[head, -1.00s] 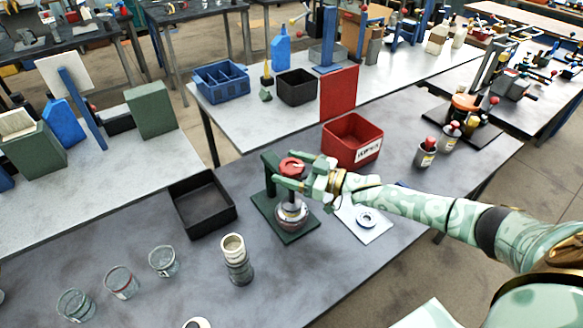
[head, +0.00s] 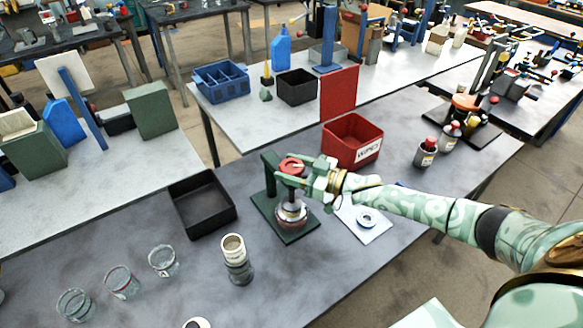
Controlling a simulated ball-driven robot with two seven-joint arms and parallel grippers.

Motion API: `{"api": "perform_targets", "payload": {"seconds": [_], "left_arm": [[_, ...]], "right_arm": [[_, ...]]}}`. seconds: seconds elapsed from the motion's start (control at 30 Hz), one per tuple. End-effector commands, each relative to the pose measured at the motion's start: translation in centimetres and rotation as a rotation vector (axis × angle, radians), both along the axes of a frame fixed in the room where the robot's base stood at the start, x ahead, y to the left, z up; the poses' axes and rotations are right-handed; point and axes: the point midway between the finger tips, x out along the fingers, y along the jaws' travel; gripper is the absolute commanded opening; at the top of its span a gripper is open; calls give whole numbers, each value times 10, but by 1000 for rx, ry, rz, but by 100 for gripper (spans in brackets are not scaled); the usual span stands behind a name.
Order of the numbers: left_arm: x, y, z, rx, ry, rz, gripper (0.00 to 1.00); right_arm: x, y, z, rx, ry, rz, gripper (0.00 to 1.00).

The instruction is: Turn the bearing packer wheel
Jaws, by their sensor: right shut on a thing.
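The bearing packer (head: 271,205) stands on the grey table, with a dark green base and post and a round metal body low at its middle. Its red wheel (head: 291,166) sits on top. My right gripper (head: 294,172) reaches in from the right and is shut on the red wheel, with its fingers at either side of the rim. The fingers and the gripper body hide part of the wheel and the post. My left gripper is not in view.
A black tray (head: 203,233) stands left of the packer. A red wipes bin (head: 350,155) stands behind it. A bearing ring lies on a white sheet (head: 379,230) to the right. A stacked cylinder (head: 239,272) and glass jars (head: 163,262) stand in front.

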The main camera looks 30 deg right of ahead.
Motion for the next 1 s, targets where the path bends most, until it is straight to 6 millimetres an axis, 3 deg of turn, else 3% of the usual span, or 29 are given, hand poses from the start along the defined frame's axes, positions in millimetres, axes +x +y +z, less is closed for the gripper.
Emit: {"api": "perform_targets", "payload": {"seconds": [0.57,0.6,0.67,1.0], "left_arm": [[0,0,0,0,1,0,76],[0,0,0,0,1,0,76],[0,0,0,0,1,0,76],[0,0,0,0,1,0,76]], "right_arm": [[0,0,0,1,1,0,33],[0,0,0,1,1,0,59],[0,0,0,0,0,0,75],[-2,-2,0,0,1,0,77]]}}
